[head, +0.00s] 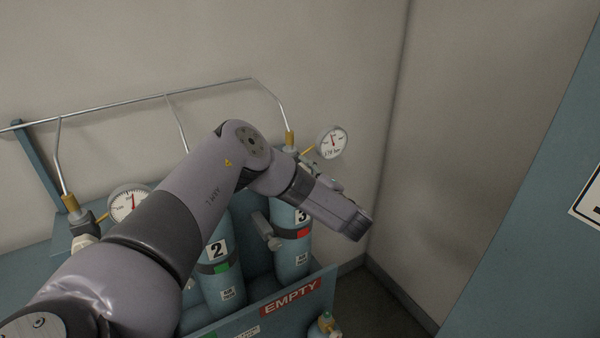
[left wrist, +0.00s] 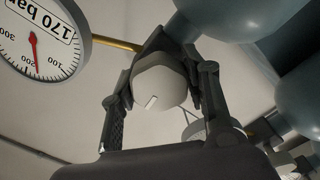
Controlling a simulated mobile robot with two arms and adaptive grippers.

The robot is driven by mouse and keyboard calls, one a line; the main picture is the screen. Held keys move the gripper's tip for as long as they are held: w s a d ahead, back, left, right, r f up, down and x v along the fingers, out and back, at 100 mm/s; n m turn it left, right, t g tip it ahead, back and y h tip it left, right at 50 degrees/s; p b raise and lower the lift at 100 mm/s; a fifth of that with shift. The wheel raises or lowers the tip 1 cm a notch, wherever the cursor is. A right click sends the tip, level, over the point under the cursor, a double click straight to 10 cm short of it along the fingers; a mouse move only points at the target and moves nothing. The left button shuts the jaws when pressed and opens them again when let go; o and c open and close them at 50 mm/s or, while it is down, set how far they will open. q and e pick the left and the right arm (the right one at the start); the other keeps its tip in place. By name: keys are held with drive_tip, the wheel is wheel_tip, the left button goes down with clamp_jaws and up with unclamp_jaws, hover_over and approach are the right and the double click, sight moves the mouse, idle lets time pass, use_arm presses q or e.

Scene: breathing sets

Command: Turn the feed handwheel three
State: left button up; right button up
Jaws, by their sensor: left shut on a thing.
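The pale grey feed handwheel (left wrist: 160,85) shows in the left wrist view, with a short white mark on its face. My left gripper (left wrist: 167,65) is shut on it, one finger on each side. In the head view my arm covers the handwheel and most of the gripper at the top of cylinder three (head: 291,256). That cylinder is teal with a red band and a "3" label. Its gauge (head: 332,142) stands just right of the arm; in the left wrist view a gauge (left wrist: 45,35) reads "170 bar". My right gripper is not in view.
Cylinder two (head: 219,270) with a green band stands left of cylinder three. Another gauge (head: 129,204) is at the left. A metal pipe (head: 140,101) runs along the wall. An "EMPTY" sign (head: 290,297) is on the rack front. A teal panel (head: 530,230) is at right.

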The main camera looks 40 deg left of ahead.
use_arm(q)
drive_tip(key=shift+d+f+m, duration=0.1)
drive_tip(key=shift+f+m, duration=0.05)
drive_tip(key=shift+m, duration=0.25)
drive_tip(key=o, duration=1.2)
drive_tip(key=v, duration=1.2)
